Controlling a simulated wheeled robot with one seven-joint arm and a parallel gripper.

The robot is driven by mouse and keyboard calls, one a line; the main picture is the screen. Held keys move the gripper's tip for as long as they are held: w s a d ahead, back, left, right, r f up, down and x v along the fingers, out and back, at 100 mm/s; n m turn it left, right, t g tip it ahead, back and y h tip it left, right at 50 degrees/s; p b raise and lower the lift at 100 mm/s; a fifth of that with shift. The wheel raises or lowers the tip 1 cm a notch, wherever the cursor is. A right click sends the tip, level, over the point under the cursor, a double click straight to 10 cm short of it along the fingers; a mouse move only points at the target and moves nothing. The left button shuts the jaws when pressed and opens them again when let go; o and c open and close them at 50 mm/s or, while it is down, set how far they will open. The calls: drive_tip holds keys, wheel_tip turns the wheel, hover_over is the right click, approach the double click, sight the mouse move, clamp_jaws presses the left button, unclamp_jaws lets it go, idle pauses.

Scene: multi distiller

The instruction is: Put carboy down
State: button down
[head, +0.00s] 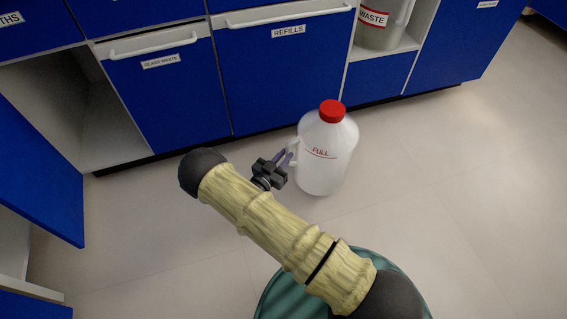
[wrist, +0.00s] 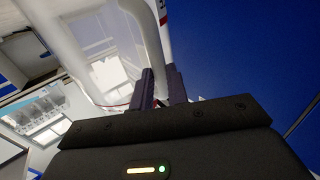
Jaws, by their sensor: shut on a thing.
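The carboy (head: 322,165) is a white jug with a red cap and a "FULL" line mark. In the head view it is upright, low in front of the blue cabinets. I cannot tell for sure whether its base touches the floor (head: 440,185). My gripper (head: 289,155) is at the left side of the carboy, shut on its handle. In the wrist view the two fingers (wrist: 160,88) close around the white handle of the carboy (wrist: 97,50). The carboy's lower part is out of the wrist view.
Blue cabinets labelled "GLASS WASTE" (head: 165,95) and "REFILLS" (head: 275,75) stand just behind the carboy. A waste jug (head: 380,32) sits in an open compartment at the upper right. A cabinet door (head: 40,175) stands open at the left. The floor to the right is clear.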

wheel_tip(320, 180, down, 3)
drive_tip(key=shift+r+b, duration=0.1)
drive_tip(key=shift+b, duration=0.65)
drive_tip(key=c, duration=1.4)
unclamp_jaws()
drive_tip(key=shift+o, duration=0.2)
drive_tip(key=shift+s, duration=0.1)
drive_tip(key=p+v, duration=0.5)
drive_tip(key=v, duration=0.7)
